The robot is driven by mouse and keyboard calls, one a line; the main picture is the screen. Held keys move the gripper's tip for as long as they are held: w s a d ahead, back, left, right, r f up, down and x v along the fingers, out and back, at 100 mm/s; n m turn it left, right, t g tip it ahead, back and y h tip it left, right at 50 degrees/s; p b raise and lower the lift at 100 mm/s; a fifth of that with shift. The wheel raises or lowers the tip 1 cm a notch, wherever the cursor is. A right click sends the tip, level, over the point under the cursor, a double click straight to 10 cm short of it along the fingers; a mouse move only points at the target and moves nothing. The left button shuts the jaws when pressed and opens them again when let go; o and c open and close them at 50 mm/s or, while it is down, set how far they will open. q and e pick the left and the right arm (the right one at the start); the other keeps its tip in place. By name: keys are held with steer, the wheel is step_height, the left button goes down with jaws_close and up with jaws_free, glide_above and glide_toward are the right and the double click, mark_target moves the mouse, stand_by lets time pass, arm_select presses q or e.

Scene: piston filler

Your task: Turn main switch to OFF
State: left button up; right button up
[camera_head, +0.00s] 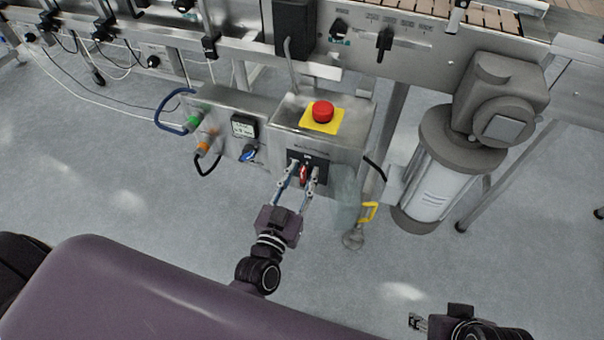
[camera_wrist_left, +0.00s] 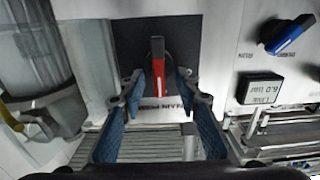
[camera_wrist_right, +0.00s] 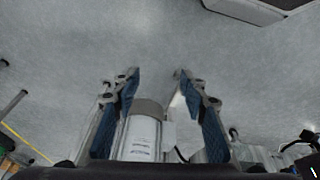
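The main switch is a red handle (camera_head: 303,174) on a black plate at the front of a steel control box (camera_head: 335,140). In the left wrist view, the red handle (camera_wrist_left: 158,66) stands upright in the picture, above an inverted label. My left gripper (camera_head: 298,174) is at the switch; its open fingers (camera_wrist_left: 159,86) lie on either side of the handle, with visible gaps. Contact cannot be made out. My right gripper (camera_head: 418,322) is low at the right, away from the box. In the right wrist view its fingers (camera_wrist_right: 155,76) are apart and empty.
A red emergency button (camera_head: 322,111) on a yellow base tops the box. A blue selector (camera_head: 249,153) and a small display (camera_head: 244,126) are left of it. A yellow-handled valve (camera_head: 369,211) and a motor (camera_head: 440,165) stand to the right. Floor in front is clear.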

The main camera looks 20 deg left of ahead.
arm_select(q)
jaws_close()
